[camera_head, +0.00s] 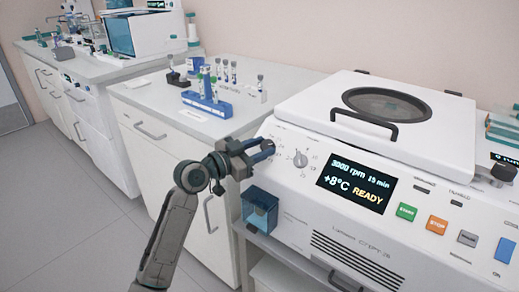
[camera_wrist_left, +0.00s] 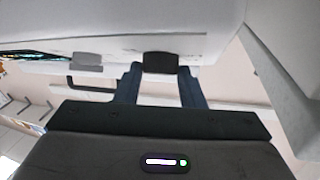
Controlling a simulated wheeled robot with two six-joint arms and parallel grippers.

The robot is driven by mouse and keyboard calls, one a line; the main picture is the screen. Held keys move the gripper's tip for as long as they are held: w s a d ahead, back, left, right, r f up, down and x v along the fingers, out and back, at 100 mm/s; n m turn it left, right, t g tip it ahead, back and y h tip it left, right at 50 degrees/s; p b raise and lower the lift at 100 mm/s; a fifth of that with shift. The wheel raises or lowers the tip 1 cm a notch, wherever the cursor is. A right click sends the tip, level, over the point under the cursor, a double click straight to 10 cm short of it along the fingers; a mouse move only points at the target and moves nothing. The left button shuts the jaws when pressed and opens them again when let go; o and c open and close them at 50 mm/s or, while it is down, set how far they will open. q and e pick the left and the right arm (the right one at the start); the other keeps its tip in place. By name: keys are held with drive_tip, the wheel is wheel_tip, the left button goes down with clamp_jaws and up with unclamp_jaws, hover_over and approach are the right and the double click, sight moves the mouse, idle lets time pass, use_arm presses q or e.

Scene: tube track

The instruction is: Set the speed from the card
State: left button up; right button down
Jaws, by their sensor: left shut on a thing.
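The white centrifuge (camera_head: 440,135) stands at the right with its lid shut. Its display (camera_head: 356,183) reads 3000 rpm, 15 min, +8°C, READY. My left gripper (camera_head: 268,150) is at the left end of the sloped panel. In the left wrist view its two fingers flank a dark knob (camera_wrist_left: 160,62), and it is shut on this knob. The fingers hide the knob in the head view. A grey knob (camera_head: 300,158) with marks around it is just right of the fingers; a grey knob also shows in the wrist view (camera_wrist_left: 86,61). I see no readable card.
Green (camera_head: 406,212), orange (camera_head: 437,225) and grey (camera_head: 467,239) buttons line the panel. A blue clear box (camera_head: 260,210) is at the centrifuge's left front, below my gripper. A blue rack (camera_head: 207,105) with tubes stands on the counter (camera_head: 150,98) behind.

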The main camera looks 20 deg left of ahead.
use_arm(q)
drive_tip(key=o, duration=1)
drive_tip(key=shift+s, duration=0.1)
drive_tip(key=shift+b+v, duration=0.4)
drive_tip(key=shift+v, duration=4.9)
use_arm(e)
drive_tip(key=shift+w+a+f+t, duration=0.25)
drive_tip(key=shift+a+t, duration=0.05)
drive_tip(key=shift+t, duration=0.2)
drive_tip(key=shift+s+d+f, duration=0.1)
